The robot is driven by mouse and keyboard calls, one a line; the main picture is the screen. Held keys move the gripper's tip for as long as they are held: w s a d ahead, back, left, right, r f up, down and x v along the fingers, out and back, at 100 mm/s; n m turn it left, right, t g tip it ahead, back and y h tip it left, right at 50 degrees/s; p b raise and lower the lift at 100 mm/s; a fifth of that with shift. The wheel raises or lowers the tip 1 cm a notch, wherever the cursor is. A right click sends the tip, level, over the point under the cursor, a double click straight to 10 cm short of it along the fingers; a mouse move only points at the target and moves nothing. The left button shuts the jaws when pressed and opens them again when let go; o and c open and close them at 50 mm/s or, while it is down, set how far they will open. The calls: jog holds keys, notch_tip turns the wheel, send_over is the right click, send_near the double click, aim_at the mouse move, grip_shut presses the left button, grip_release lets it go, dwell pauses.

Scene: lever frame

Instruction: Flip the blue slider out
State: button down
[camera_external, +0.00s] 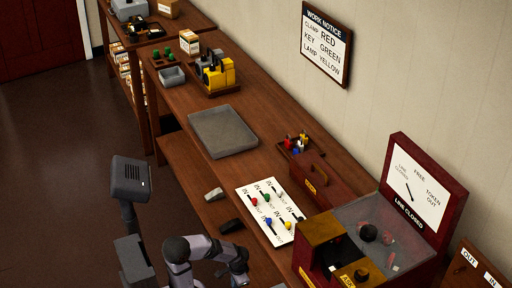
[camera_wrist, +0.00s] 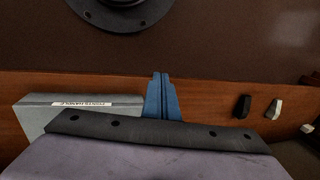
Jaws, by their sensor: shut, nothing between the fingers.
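The blue slider (camera_external: 268,221) is a small blue knob on a white panel (camera_external: 246,190) on the bench. It sits at the upper-left end of its dark slot, the end nearer an IN label. My gripper (camera_wrist: 160,76) shows in the wrist view as two blue-grey fingers pressed together, with nothing between them. The slider is not in the wrist view. In the external view my arm is low at the bottom, in front of the panel and apart from it; the fingertips cannot be made out there.
Red, green and yellow knobs share the panel. A pale block (camera_external: 213,194) and a black block (camera_external: 231,226) lie at the bench's front edge. A red box (camera_external: 310,180) stands behind the panel, and a yellow-and-red machine (camera_external: 320,232) to its right. A grey tray (camera_external: 222,131) lies farther back.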

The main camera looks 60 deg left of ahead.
jog(key=s+a+r+g+y+p, duration=0.1)
jog(key=a+r+p, duration=0.35)
jog(key=r, duration=0.35)
jog(key=s+a+r+n+g+y+p, duration=0.1)
jog(key=s+a+r+y+p, duration=0.1)
jog(key=a+r+p, duration=0.45)
jog(key=s+a+r+y+p, duration=0.15)
jog(key=a+r, duration=0.25)
jog(key=r, duration=0.6)
jog(key=d+r+n+g+h+p, duration=0.1)
jog(key=d+r+n+h+p, duration=0.85)
jog(key=p, duration=0.95)
jog(key=w+r+n+t+h+p, duration=0.3)
jog(key=w+r+n+p, duration=0.1)
jog(key=r+p, duration=0.3)
jog(key=w+r+n+t+h+p, duration=0.3)
jog(key=w+r+n+p, duration=0.2)
jog(key=r, duration=0.5)
jog(key=shift+w+a+n+h+p, duration=0.35)
jog(key=shift+n+p, duration=0.7)
jog(key=shift+p, duration=0.2)
jog(key=shift+f, duration=0.1)
